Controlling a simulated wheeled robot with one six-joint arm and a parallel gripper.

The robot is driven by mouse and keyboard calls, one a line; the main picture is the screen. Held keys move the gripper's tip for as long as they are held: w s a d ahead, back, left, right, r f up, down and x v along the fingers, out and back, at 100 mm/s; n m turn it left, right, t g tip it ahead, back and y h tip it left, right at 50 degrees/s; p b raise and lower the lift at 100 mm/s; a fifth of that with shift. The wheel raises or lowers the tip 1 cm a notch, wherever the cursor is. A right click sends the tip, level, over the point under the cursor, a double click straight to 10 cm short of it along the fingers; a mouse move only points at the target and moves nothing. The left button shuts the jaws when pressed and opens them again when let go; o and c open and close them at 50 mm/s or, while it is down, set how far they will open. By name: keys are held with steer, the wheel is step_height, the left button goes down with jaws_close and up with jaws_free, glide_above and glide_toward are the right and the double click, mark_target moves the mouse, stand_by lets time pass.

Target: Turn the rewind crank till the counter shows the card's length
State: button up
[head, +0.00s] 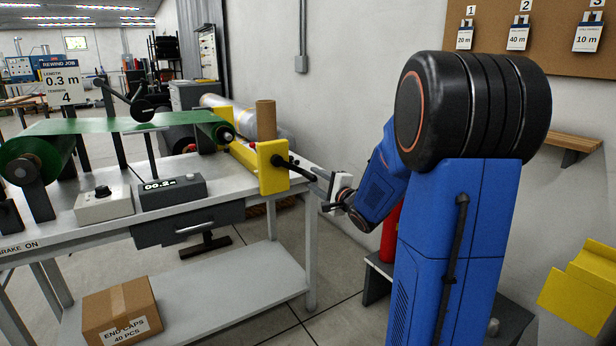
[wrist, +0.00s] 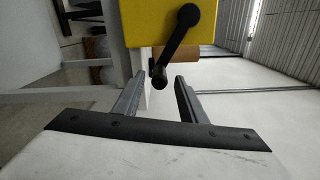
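The job card (head: 61,82) at the left reads length 0.3 m and tension 4. The counter (head: 172,191) on the bench shows 00.2 m. The rewind crank (head: 296,168) is a black arm on the yellow end housing (head: 273,167); its knob (wrist: 158,77) shows in the wrist view. My gripper (head: 327,190) is at the crank's outer end. In the wrist view my gripper (wrist: 157,88) is open, with the knob in line with the gap between its fingertips and clear space on both sides. Whether the knob lies within finger reach I cannot tell.
A green web runs from the green roll (head: 40,160) at the left to the rewind roller (head: 214,128). A grey box with a knob (head: 104,204) sits left of the counter. A cardboard box (head: 122,311) is on the lower shelf. A red cylinder (head: 390,235) stands behind my arm.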

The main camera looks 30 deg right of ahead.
steer(key=s, duration=0.7)
steer(key=shift+s, duration=0.4)
steer(key=shift+d, duration=0.1)
